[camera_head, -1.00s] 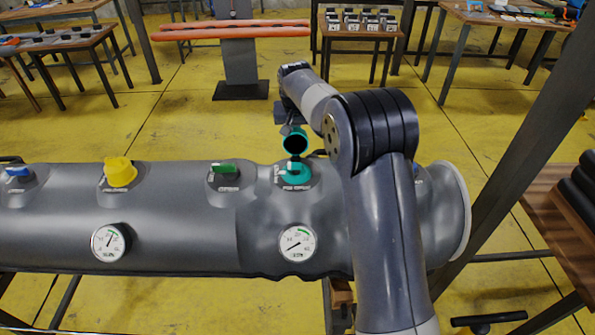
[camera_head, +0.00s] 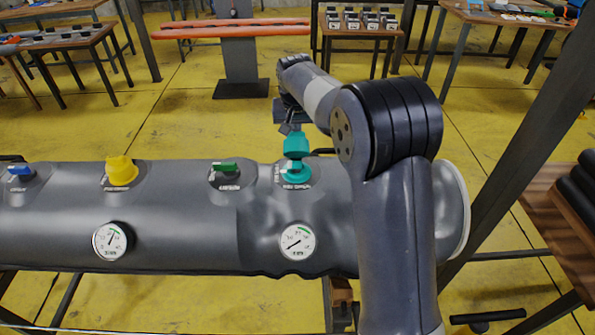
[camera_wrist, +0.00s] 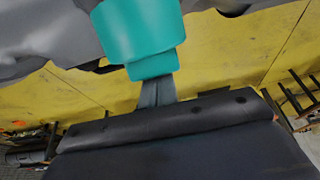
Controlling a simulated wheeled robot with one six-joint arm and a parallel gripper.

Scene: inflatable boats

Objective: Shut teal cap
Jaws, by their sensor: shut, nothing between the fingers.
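The teal cap (camera_head: 296,145) is on the grey boat tube, just above its teal valve base (camera_head: 295,172). Its hollow inside is turned out of sight, and the head view does not show it seated down on the base. My gripper (camera_head: 291,129) is shut and empty, close behind the cap at its far upper side. In the wrist view, the teal cap (camera_wrist: 140,35) fills the upper middle, and the shut fingers (camera_wrist: 156,92) reach to its edge, seemingly touching it. The fingertips are partly hidden behind the cap.
On the same tube (camera_head: 190,240) sit a green valve (camera_head: 224,168), a yellow cap (camera_head: 120,171), a blue valve (camera_head: 19,172) and two gauges (camera_head: 297,242). A dark post (camera_head: 530,130) stands at right.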

